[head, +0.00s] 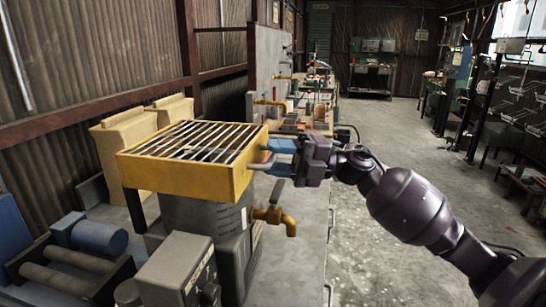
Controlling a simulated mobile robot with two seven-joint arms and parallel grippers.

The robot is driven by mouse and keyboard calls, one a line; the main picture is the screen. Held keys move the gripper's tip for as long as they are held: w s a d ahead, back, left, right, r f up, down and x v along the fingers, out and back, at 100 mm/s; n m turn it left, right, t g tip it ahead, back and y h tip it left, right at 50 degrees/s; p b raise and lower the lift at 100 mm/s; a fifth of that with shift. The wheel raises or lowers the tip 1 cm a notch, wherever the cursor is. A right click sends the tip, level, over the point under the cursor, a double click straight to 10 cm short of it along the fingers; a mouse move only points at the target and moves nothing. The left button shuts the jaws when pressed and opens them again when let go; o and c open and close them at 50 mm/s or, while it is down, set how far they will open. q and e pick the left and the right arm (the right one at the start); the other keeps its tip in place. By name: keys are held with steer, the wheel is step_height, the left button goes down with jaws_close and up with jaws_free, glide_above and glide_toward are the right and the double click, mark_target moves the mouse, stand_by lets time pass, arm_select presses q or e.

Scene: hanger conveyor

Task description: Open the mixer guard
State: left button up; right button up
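The mixer guard (184,177) is a yellow frame with a grille of pale bars on top. It lies level and closed over the grey mixer body (202,217) at the left of the head view. A small grey handle (262,162) sticks out from its right side. My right gripper (270,157) has its blue fingers pointing left at this handle. The fingers are spread, one above and one below the handle's height. I cannot tell if they touch it. My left gripper is not in view.
A yellow tap (276,217) with a grey lever juts from the mixer below my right gripper. A grey control box (180,271) stands in front, with rollers and a blue motor (98,236) at left. Tan bins stand behind. The floor (390,135) at right is clear.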

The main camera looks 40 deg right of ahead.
steer(key=shift+w+a, duration=0.15)
steer(key=shift+a, duration=0.2)
steer(key=shift+c, duration=0.2)
jaws_close()
steer(key=shift+r, duration=0.2)
